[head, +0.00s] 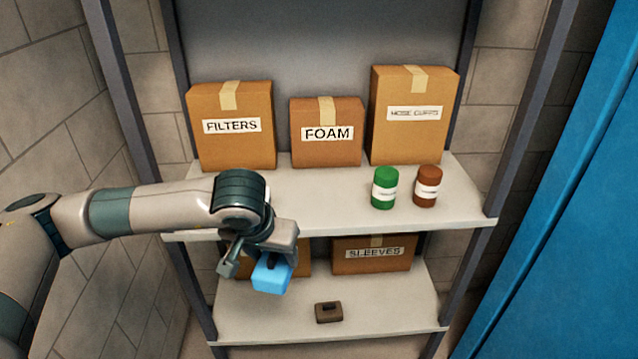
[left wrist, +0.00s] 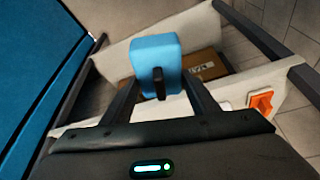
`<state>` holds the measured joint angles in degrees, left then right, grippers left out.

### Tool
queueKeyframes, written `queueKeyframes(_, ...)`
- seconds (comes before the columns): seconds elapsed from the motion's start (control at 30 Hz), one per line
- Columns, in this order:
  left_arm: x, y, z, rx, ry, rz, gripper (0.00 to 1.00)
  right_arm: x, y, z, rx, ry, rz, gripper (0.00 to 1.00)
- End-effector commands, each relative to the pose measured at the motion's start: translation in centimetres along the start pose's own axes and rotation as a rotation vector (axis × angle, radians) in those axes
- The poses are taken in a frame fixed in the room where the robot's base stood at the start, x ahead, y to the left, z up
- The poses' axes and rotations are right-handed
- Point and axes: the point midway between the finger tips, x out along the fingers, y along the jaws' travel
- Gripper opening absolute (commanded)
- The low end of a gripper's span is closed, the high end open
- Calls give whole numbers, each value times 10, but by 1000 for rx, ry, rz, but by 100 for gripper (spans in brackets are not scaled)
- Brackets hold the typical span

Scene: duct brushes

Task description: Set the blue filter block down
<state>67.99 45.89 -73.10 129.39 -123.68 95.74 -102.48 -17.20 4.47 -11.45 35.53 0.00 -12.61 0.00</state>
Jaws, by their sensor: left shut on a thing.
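The blue filter block (head: 271,276) hangs in my left gripper (head: 258,262), in front of the shelf unit and near the lower shelf. My left gripper is shut on it. In the left wrist view the blue block (left wrist: 157,55) sits between the fingertips, with a dark tab in front of its near face. I see no support touching the block. My right gripper is in neither view.
The upper shelf (head: 320,205) holds boxes marked FILTERS (head: 235,145), FOAM (head: 327,150) and a third box (head: 412,140), plus green (head: 384,175) and brown jars (head: 427,172). The lower shelf (head: 385,300) holds a SLEEVES box (head: 372,262), another partly hidden box and a small dark brown block (head: 328,313).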

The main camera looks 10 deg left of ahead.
Motion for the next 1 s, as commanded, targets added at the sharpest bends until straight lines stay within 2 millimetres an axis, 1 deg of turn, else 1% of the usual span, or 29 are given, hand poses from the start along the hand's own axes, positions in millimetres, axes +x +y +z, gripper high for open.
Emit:
queueKeyframes(0.03, 14, 0, 10, -1, -7, -1, 32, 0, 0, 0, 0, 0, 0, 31)
queueKeyframes(0.2, 56, -1, 44, 0, -8, -2, 32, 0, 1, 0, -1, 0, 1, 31)
queueKeyframes(0.3, 74, -1, 61, 3, -6, 0, 32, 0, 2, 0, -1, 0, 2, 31)
queueKeyframes(0.4, 84, 0, 70, 5, -3, 2, 32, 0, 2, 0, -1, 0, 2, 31)
queueKeyframes(0.5, 86, 0, 72, 6, 0, 2, 32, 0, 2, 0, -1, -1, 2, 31)
queueKeyframes(1.0, 85, 0, 71, 6, 0, 3, 32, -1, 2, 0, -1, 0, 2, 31)
